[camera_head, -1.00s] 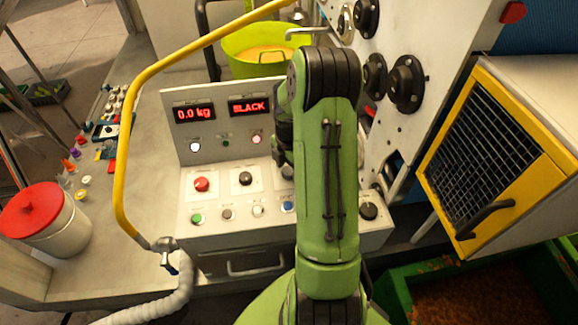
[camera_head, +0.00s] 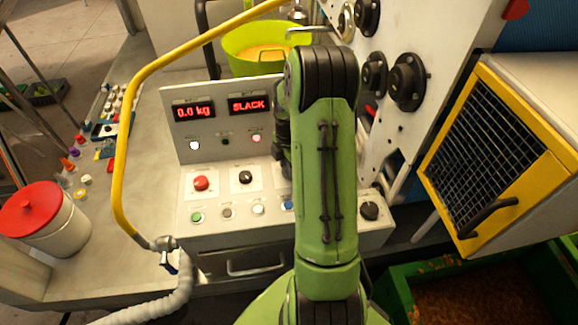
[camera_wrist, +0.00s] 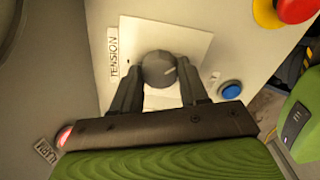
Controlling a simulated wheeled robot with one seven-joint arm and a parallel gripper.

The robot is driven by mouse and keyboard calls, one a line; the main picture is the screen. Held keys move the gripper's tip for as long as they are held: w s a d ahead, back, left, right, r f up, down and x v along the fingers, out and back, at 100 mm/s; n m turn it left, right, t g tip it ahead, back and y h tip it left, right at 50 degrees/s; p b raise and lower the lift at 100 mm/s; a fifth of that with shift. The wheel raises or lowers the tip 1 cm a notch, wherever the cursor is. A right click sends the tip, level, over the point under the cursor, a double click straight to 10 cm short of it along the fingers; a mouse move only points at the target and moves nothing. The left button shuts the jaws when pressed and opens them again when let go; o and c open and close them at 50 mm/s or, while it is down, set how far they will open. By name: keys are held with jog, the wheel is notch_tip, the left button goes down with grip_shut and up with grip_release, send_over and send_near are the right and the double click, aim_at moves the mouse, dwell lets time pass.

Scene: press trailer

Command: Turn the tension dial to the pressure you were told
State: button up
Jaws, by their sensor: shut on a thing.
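The tension dial (camera_wrist: 159,69) is a round dark grey knob with a pale pointer line, on a white plate (camera_wrist: 190,40) beside a TENSION label (camera_wrist: 113,52) in the wrist view. My gripper (camera_wrist: 160,88) is shut on the dial, one finger on each side. The pointer line aims to the upper right of the wrist picture. In the head view my arm hides the dial and the gripper. The panel's red displays read 0.0 kg (camera_head: 193,111) and, apparently, SLACK (camera_head: 249,105).
The control panel has a red button (camera_head: 201,183), a black knob (camera_head: 245,177) and a row of small buttons. A yellow tube (camera_head: 122,150) arches over its left side. A red-lidded tub (camera_head: 42,215) stands at the left.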

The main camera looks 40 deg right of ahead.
jog(key=m+b, duration=0.2)
jog(key=m, duration=0.3)
jog(key=shift+m, duration=0.3)
jog(key=m+b, duration=0.1)
jog(key=m, duration=0.4)
jog(key=m+b, duration=0.1)
jog(key=m, duration=0.4)
jog(key=shift+m, duration=0.4)
jog(key=m+b, duration=0.1)
jog(key=m, duration=0.4)
jog(key=shift+m, duration=0.4)
jog(key=o, duration=1.1)
jog(key=shift+c, duration=0.2)
